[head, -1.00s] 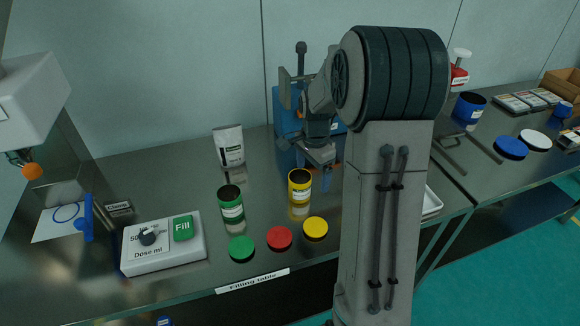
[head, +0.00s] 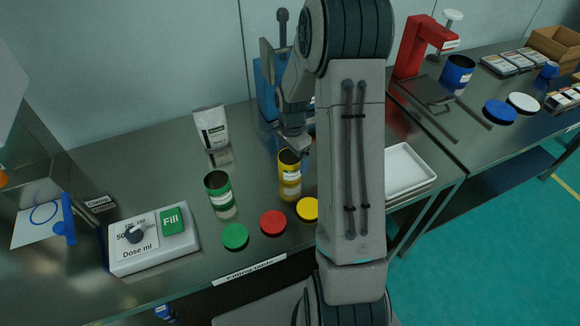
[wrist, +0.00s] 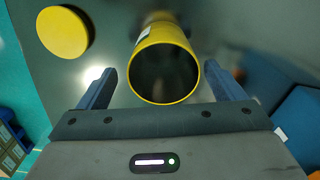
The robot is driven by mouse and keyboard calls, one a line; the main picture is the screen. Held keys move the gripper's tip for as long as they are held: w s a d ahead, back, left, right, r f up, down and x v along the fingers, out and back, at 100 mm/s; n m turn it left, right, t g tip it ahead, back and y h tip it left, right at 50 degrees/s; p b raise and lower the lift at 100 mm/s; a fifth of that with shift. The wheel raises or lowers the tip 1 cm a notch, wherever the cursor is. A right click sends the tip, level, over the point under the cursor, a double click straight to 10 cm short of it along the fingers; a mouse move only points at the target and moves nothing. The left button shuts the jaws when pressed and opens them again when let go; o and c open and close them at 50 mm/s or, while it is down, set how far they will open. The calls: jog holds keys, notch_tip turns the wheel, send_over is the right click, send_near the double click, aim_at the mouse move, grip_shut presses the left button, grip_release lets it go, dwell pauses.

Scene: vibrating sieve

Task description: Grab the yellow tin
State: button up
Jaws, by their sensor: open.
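The yellow tin (head: 290,180) stands upright on the metal filling table, open at the top, with a white label. In the wrist view the yellow tin (wrist: 165,65) shows its dark open mouth between and just ahead of my fingers. My gripper (wrist: 165,88) is open, one finger on each side of the tin's mouth, with gaps on both sides. In the head view my gripper (head: 293,146) is above and close to the tin; whether it touches cannot be told there.
A green tin (head: 219,195) stands left of the yellow one. Green (head: 235,236), red (head: 273,222) and yellow (head: 308,209) lids lie in front. A white pouch (head: 211,127) stands behind, a blue machine (head: 266,88) at the back. A dosing box (head: 153,240) is at left, a white tray (head: 408,170) at right.

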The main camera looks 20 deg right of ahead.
jog(key=shift+w+f+p, duration=0.2)
jog(key=shift+f+p, duration=0.55)
jog(key=shift+f, duration=1.8)
jog(key=c, duration=1.1)
jog(key=shift+r, duration=0.15)
